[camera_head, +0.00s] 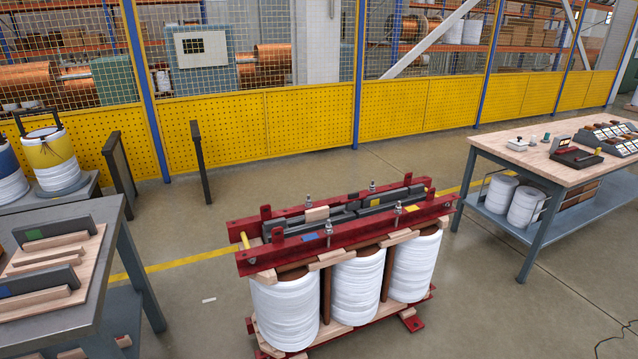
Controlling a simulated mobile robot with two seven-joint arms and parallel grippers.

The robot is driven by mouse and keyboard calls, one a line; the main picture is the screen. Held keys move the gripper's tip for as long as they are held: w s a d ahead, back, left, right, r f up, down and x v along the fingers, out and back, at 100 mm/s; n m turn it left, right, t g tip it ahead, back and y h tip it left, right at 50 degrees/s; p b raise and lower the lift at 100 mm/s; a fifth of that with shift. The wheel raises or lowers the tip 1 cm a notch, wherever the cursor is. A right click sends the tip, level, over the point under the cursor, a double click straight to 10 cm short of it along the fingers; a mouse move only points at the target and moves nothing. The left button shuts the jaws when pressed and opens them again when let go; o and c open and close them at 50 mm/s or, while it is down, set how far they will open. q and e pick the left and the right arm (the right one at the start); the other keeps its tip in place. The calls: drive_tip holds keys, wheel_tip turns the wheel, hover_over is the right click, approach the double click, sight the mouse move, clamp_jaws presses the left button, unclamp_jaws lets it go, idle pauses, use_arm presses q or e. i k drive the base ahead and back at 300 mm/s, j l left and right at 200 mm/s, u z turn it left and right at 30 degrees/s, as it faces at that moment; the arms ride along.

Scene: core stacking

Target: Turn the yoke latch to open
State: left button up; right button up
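A core assembly with red clamp beams (345,233) stands on the floor in the middle, above three white wound coils (357,285). Dark grey yoke pieces (345,217) lie between the beams. A small yellow bar (245,240) sits upright at the left end of the frame; it may be the yoke latch, but I cannot tell for sure. A yellow patch (411,208) and a blue patch (310,236) mark the top. Neither of my grippers shows in the head view.
A grey table (107,240) with dark and wooden strips stands at left. A wooden-topped workbench (540,160) with devices stands at right. A yellow fence (300,115) runs behind. Thin dark posts (201,160) stand behind left. Floor is open right of the core.

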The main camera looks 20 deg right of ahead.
sight(352, 197)
drive_tip(key=i+l, duration=0.2)
drive_tip(key=l, duration=0.2)
drive_tip(key=i+l+z, duration=0.1)
drive_tip(key=l, duration=0.25)
drive_tip(key=i+l, duration=0.25)
drive_tip(key=l, duration=0.15)
